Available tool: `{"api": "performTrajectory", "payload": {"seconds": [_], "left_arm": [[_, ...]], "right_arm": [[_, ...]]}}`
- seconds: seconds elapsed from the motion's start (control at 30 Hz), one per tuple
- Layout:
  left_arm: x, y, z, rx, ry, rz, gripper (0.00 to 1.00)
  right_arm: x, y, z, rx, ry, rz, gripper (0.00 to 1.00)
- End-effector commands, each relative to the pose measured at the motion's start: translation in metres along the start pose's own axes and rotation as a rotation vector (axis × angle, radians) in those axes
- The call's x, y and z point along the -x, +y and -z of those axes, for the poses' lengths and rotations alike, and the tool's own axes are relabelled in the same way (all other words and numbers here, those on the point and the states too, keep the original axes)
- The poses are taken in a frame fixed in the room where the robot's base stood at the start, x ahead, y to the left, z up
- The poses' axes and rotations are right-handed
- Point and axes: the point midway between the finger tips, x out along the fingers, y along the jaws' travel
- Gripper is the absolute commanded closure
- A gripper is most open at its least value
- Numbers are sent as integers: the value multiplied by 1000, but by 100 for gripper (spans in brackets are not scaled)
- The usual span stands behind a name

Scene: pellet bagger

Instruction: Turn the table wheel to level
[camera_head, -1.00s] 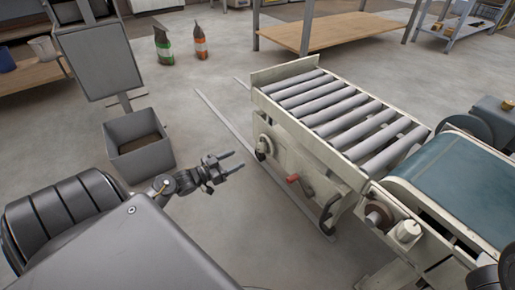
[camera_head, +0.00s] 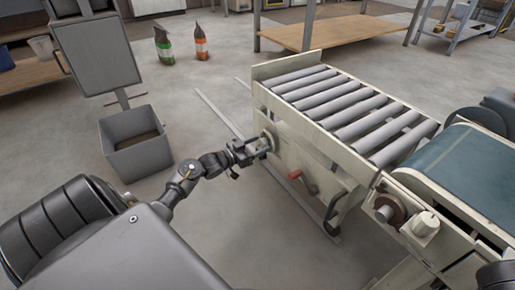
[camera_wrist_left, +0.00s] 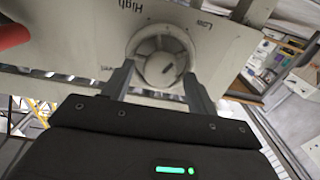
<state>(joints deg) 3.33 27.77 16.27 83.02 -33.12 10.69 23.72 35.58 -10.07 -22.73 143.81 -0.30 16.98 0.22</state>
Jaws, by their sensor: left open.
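The table wheel (camera_wrist_left: 163,50) is a pale round knob on the cream side panel of the roller table (camera_head: 258,90). In the left wrist view, "High" and "Low" are lettered above it, and a partly hidden word ending in "vel" is at its left. A small dark mark shows on the wheel's face; what it points to is unclear. My left gripper (camera_head: 263,145) is open at the panel, its fingers on either side of the wheel in the left wrist view (camera_wrist_left: 158,72). I cannot tell whether they touch it. My right gripper is not in view.
A red handle (camera_head: 297,175) sticks out from the panel, right of the wheel. A blue belt conveyor (camera_head: 465,165) adjoins the rollers. An open grey bin (camera_head: 135,145) stands left of my arm. Floor between bin and table is open, with thin rails on it.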

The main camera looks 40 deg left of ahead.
Motion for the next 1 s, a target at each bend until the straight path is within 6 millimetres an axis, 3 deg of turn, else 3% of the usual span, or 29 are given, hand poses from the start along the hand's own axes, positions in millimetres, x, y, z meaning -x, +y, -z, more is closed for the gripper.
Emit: {"api": "performTrajectory", "payload": {"seconds": [0.23, 0.57, 1.0], "left_arm": [[-1, 0, 0, 0, 0, -1, 42], [0, 0, 0, 0, 0, -1, 85], [0, 1, 2, -107, -1, -3, 86]], "right_arm": [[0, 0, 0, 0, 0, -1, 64], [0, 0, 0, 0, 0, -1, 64], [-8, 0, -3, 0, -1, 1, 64]]}}
